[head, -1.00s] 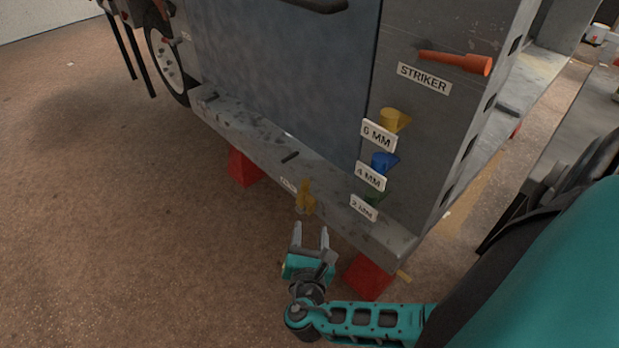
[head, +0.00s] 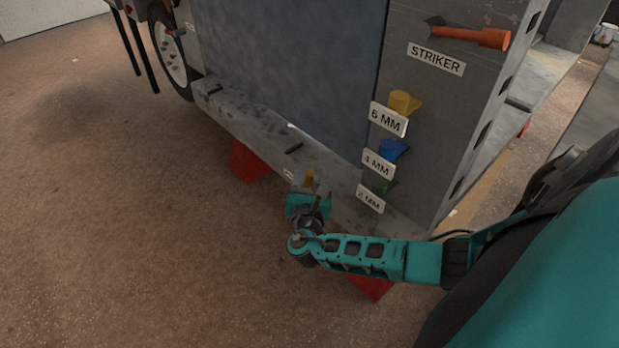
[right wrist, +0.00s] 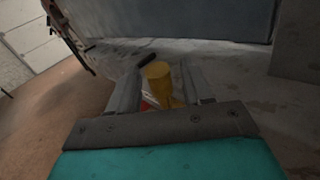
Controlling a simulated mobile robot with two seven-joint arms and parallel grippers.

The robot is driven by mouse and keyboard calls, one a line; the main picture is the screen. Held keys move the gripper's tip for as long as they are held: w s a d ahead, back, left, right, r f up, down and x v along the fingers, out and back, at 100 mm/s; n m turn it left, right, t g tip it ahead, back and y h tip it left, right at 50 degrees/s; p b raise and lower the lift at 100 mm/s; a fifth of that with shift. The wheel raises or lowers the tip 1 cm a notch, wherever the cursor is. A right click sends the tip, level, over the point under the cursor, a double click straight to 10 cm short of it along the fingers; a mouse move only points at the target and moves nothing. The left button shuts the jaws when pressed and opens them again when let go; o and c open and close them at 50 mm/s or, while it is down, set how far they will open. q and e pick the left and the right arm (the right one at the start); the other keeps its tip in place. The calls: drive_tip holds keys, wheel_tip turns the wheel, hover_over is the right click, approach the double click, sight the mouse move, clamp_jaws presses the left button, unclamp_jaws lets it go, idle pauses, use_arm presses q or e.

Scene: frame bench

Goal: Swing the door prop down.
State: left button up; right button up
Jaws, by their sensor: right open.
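A yellow piece, probably the door prop (head: 309,176), stands at the front edge of the grey sill below the blue-grey door. A small white label sits to its left. In the right wrist view its round yellow top (right wrist: 157,71) shows between the two fingers. My right gripper (head: 308,197) is open, with one finger on each side of the yellow piece. I cannot tell whether the fingers touch it. In the head view my teal hand hides its lower part and the fingertips. My left gripper is not in view.
The blue-grey door panel (head: 290,70) rises behind the sill (head: 240,119), which carries a black handle (head: 294,147). Labelled yellow, blue and green holders and an orange striker (head: 468,34) are to the right. Red blocks (head: 248,160) stand below. The floor at left is clear.

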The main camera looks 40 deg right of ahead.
drive_tip(key=shift+w+d, duration=0.1)
drive_tip(key=shift+c, duration=0.2)
clamp_jaws()
idle(0.5)
